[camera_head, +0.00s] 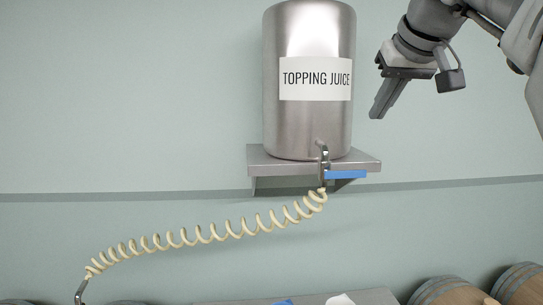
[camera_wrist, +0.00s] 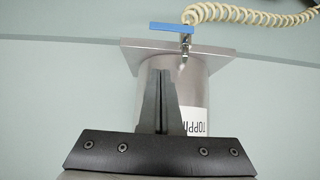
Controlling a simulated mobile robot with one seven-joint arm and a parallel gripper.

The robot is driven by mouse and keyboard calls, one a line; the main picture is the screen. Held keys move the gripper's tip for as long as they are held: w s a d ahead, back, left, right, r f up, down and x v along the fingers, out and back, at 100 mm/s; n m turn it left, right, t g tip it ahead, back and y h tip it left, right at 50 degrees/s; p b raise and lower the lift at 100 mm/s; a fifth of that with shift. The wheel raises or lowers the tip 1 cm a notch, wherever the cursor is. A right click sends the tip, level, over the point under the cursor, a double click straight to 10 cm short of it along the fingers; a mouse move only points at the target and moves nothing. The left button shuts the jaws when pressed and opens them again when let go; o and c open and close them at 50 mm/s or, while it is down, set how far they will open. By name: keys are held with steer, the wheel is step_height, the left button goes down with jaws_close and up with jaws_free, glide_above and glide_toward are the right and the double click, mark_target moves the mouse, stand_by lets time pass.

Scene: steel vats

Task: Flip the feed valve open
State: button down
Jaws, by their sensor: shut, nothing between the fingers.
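The feed valve has a blue lever handle (camera_head: 345,174) on a metal tap (camera_head: 324,158) at the base of the steel vat (camera_head: 308,125) labelled "TOPPING JUICE". The lever lies crosswise, pointing right of the tap in the head view. In the wrist view, which is upside down, the lever (camera_wrist: 172,28) points left of the tap (camera_wrist: 185,48). My gripper (camera_head: 376,114) is shut and empty, up and to the right of the lever, beside the vat and apart from both. Its closed fingers also show in the wrist view (camera_wrist: 162,75), in front of the vat.
The vat stands on a grey wall shelf (camera_head: 262,161). A coiled cream hose (camera_head: 215,235) hangs from the tap down to the left. Wooden barrels (camera_head: 447,291) are at the lower right.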

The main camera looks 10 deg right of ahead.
glide_above(344, 173)
steer(key=s+d, duration=0.1)
steer(key=d, duration=0.2)
step_height(344, 173, down, 9)
steer(key=shift+s+a+f, duration=0.1)
steer(key=shift+s+f, duration=0.05)
steer(key=shift+f, duration=0.4)
steer(key=shift+s+a+f, duration=0.1)
steer(key=shift+s+f, duration=0.05)
steer(key=shift+f, duration=0.35)
